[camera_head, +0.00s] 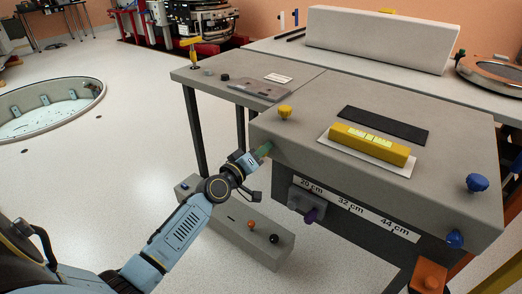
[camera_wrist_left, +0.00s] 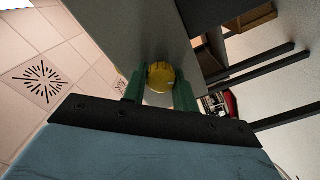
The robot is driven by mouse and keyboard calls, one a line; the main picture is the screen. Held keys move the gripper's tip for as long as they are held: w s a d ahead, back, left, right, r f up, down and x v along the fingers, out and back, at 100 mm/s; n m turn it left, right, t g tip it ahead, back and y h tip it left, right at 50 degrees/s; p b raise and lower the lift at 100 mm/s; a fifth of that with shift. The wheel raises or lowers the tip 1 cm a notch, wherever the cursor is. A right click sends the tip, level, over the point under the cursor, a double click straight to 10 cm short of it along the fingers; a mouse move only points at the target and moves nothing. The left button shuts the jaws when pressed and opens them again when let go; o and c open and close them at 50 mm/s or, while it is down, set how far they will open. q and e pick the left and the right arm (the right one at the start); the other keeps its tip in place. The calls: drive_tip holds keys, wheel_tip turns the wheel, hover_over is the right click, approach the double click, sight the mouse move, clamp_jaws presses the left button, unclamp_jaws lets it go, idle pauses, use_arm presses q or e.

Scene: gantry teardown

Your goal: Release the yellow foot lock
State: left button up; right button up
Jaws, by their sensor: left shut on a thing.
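A round yellow knob (camera_wrist_left: 160,74) sits between the green fingers of my left gripper (camera_wrist_left: 158,90) in the left wrist view; the gripper is shut on it. In the head view my left gripper (camera_head: 264,150) is at the left front corner of the grey bench block, and its fingers hide the held knob. Another yellow knob (camera_head: 285,112) stands upright on top of the block near that corner, apart from the gripper. No label shows which one is the foot lock. My right gripper is not in view.
A yellow level (camera_head: 368,144) lies on a white plate on the block. Blue knobs (camera_head: 477,183) are at the right corner. A low grey box (camera_head: 278,257) with small knobs stands below my left wrist.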

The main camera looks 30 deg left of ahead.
use_arm(q)
drive_tip(key=n, duration=0.3)
drive_tip(key=shift+f+n, duration=0.1)
drive_tip(key=shift+n, duration=0.9)
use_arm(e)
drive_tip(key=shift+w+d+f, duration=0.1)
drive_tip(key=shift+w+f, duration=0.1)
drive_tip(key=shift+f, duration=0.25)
use_arm(q)
drive_tip(key=shift+n, duration=0.3)
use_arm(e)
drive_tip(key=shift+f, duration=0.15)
use_arm(q)
drive_tip(key=o, duration=1)
